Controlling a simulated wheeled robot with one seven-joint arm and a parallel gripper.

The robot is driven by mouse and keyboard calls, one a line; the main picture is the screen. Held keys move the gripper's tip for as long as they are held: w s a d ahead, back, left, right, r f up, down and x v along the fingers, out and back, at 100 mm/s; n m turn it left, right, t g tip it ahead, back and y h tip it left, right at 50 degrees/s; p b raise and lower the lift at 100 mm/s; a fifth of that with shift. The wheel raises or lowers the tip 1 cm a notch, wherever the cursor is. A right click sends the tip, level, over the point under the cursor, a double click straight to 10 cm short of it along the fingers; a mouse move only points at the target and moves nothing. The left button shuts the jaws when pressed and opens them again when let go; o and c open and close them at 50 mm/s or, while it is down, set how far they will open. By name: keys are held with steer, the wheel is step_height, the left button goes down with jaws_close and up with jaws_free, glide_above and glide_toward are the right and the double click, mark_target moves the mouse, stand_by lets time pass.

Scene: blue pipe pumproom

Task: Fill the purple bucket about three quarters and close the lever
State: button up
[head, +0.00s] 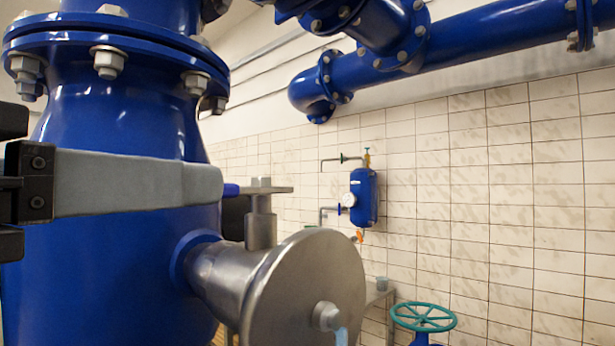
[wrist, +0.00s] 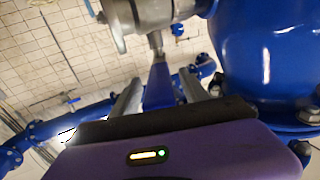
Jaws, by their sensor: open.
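A steel valve (head: 262,225) sticks out of the large blue pipe, with a round end disc facing me. A pale blue streak, which looks like water, shows below the small outlet (head: 327,316) at the disc's lower part. The lever (head: 270,190) sits on top of the valve, and its blue handle (wrist: 158,88) points back toward my gripper. My gripper (wrist: 160,74) is open, with one finger on each side of the blue handle. In the head view the near grey finger (head: 140,185) hides most of the handle. The purple bucket is not in view.
The large blue pipe (head: 110,120) with its bolted flange stands close behind my gripper. A green handwheel (head: 423,316) is at the lower right. A small blue tank with a gauge (head: 363,195) hangs on the tiled wall. Overhead blue pipes (head: 450,50) cross the top right.

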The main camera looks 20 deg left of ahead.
jaws_close()
stand_by(1.4)
